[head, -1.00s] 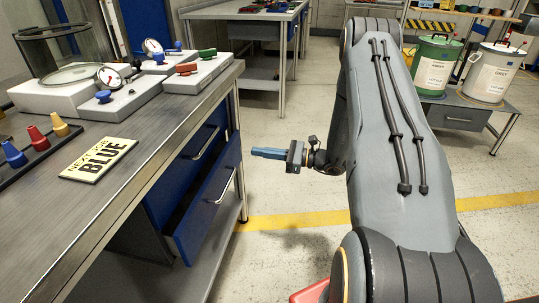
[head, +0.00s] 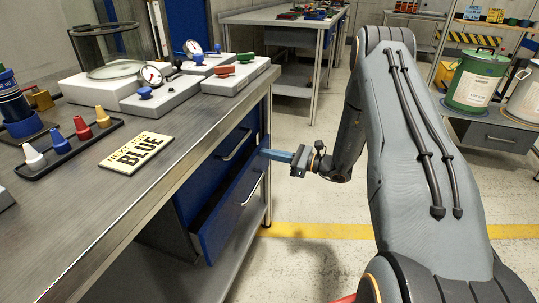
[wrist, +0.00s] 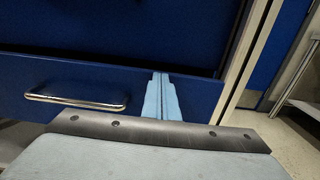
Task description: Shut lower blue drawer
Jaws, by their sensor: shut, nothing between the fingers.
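The lower blue drawer (head: 224,218) stands partly pulled out under the workbench, with a dark gap behind its front panel. Its metal bar handle (head: 252,188) is on the front. In the wrist view the drawer front (wrist: 205,95) fills the middle, with the handle (wrist: 75,99) to the left. My gripper (head: 268,154) is shut and empty, its light blue fingers pointing at the right end of the drawer front. In the wrist view the fingertips (wrist: 161,76) overlap the panel near its top edge, right of the handle. I cannot tell if they touch it.
The upper blue drawer (head: 212,163) looks closed. The workbench top (head: 190,125) overhangs the drawers, and a bench leg (head: 268,195) stands just right of them. A "BLUE" sign (head: 136,152) and gauges lie on top. The floor right of the bench is open.

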